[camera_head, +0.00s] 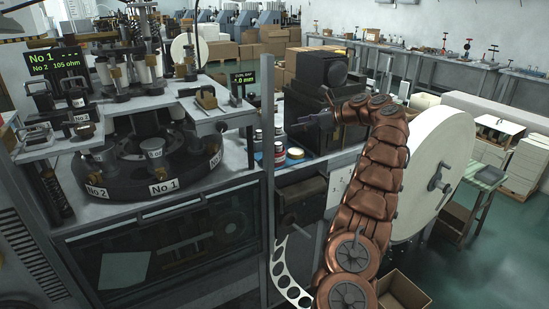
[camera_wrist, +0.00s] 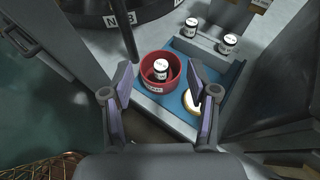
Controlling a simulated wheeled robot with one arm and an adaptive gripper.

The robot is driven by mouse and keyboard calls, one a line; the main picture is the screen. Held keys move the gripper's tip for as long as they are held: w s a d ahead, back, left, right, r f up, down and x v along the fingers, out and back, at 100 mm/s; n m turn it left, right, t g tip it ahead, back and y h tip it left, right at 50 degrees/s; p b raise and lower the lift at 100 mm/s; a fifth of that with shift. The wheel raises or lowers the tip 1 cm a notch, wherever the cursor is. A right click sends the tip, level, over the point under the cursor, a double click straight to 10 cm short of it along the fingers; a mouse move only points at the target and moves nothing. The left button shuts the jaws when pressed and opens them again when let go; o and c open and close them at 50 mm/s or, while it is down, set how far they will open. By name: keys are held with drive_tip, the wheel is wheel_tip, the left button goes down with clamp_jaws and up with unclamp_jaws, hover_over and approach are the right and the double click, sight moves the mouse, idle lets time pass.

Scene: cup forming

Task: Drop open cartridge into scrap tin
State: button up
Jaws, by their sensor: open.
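In the head view my gripper (camera_head: 308,120) is beside the machine, above the small shelf. The tin (camera_head: 279,152) shows there partly, and the cartridge in it cannot be made out.
A pale, gold-rimmed round thing (camera_wrist: 191,102) is partly hidden by my right finger. A dark post (camera_wrist: 129,32) rises left of the tin. A large white reel (camera_head: 440,165) stands right of my arm.

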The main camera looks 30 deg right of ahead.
drive_tip(key=shift+v, duration=2.75)
drive_tip(key=shift+f, duration=0.1)
